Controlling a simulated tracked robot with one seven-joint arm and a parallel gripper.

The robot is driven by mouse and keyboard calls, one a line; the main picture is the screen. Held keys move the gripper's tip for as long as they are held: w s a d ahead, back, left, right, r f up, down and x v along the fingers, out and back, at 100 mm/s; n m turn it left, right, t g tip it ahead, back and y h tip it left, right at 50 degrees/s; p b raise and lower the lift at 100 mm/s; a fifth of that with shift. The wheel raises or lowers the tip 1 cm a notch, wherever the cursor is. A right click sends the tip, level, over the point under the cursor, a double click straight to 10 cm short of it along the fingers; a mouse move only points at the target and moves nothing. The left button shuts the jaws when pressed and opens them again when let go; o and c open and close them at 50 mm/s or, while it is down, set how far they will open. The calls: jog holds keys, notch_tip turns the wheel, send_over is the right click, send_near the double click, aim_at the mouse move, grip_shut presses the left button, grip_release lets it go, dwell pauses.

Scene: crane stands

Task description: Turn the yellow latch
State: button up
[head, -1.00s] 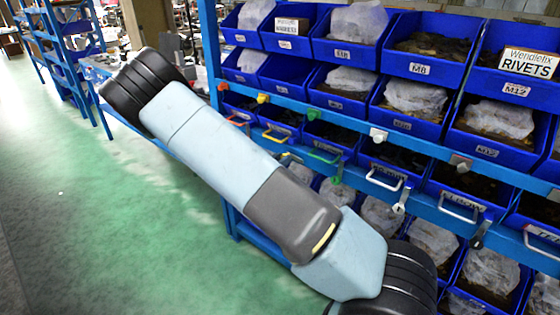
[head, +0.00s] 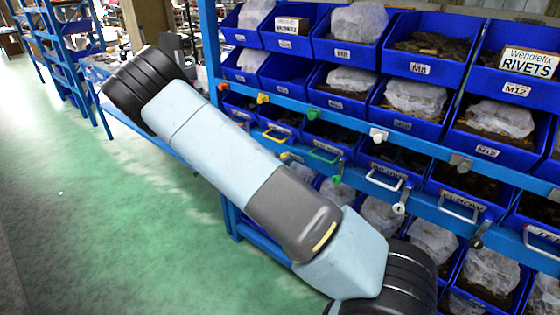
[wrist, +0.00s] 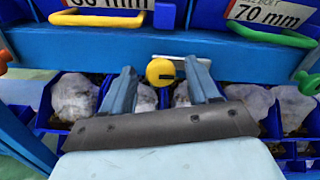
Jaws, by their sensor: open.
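The yellow latch (wrist: 160,72) is a round knob on the blue rail, near the middle of the wrist view. My gripper (wrist: 162,80) is open, with one blue finger on each side of the knob. Gaps show between the knob and both fingers, so it is not held. In the head view a small yellow knob (head: 285,156) shows on the lower rail, right of my arm. My gripper is hidden in the head view.
A yellow handle (wrist: 98,19) and a green handle (wrist: 273,34) stick out above the rail. A green knob (wrist: 308,82) is at the right and a red one (wrist: 3,60) at the left edge. Blue bins (head: 350,80) fill the rack. Green floor (head: 130,220) is clear at left.

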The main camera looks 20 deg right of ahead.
jog(key=v, duration=1.3)
jog(key=shift+s+a, duration=0.25)
jog(key=shift+a, duration=0.05)
jog(key=s+d+r+m+g+y, duration=0.6)
jog(key=s+d+r+m+g, duration=0.6)
jog(key=r+m, duration=0.45)
jog(key=s+r+m+t+y, duration=0.7)
jog(key=s+r+m, duration=0.4)
jog(key=s+r, duration=0.4)
jog(key=shift+s+r+m+y, duration=0.2)
jog(key=shift+s+m+y, duration=0.15)
jog(key=shift+s+y, duration=0.4)
jog(key=shift+w, duration=0.1)
jog(key=shift+c, duration=0.2)
